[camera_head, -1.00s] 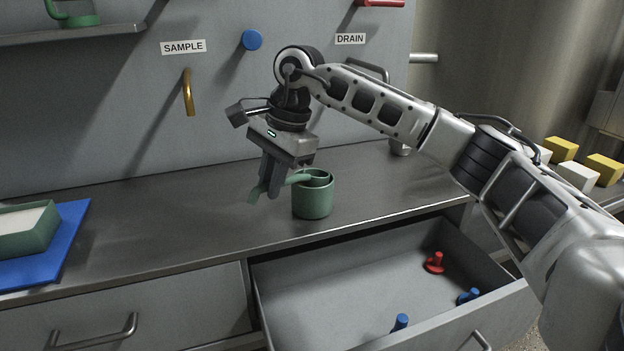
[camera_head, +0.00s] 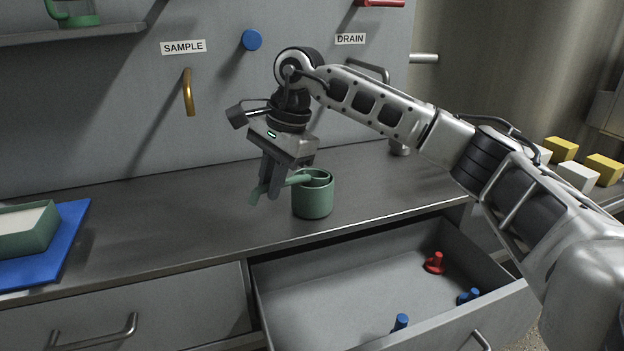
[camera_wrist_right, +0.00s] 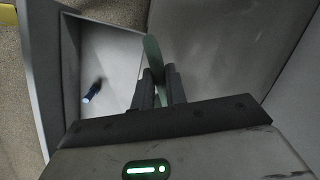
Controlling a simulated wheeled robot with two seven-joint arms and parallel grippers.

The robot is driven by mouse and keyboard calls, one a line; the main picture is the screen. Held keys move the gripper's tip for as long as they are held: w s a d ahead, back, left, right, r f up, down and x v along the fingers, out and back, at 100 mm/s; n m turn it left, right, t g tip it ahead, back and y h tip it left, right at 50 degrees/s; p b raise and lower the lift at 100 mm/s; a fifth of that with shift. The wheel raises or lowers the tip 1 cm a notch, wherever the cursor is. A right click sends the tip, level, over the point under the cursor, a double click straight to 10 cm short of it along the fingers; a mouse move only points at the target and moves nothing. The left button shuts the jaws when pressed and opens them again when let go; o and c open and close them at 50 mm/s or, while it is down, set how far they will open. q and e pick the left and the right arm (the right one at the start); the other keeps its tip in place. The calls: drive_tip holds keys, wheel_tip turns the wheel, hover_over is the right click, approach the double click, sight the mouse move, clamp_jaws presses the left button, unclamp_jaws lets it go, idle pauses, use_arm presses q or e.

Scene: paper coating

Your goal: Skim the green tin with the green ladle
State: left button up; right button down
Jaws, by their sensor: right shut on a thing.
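The green tin (camera_head: 313,203) stands upright on the dark metal counter, just behind the open drawer. The green ladle (camera_head: 299,180) has its handle in my right gripper (camera_head: 268,194), and its bowl end lies at the mouth of the tin. My right gripper is shut on the ladle handle, to the left of the tin and above the counter. In the right wrist view the handle (camera_wrist_right: 153,52) shows as a green strip between the fingers; the tin does not show there. Inside the tin I cannot see the contents. My left gripper is not in view.
The open drawer (camera_head: 340,310) in front holds a red peg (camera_head: 434,263) and blue pegs (camera_head: 400,322). A green tray (camera_head: 28,235) lies on a blue mat (camera_head: 70,240) at left. Yellow and white blocks (camera_head: 578,177) stand at right. The counter between mat and tin is clear.

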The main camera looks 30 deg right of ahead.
drive_tip(key=shift+r+p, duration=0.35)
drive_tip(key=shift+r, duration=0.35)
drive_tip(key=shift+r+p, duration=1)
drive_tip(key=shift+p, duration=0.05)
drive_tip(key=shift+r+p, duration=1.25)
drive_tip(key=shift+r, duration=0.25)
drive_tip(key=shift+r+p, duration=0.4)
drive_tip(key=shift+r, duration=0.15)
drive_tip(key=shift+r+p, duration=0.45)
drive_tip(key=shift+r, duration=0.05)
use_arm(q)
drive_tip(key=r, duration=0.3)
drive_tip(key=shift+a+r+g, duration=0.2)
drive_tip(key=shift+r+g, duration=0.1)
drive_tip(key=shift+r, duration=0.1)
use_arm(e)
drive_tip(key=shift+r, duration=0.3)
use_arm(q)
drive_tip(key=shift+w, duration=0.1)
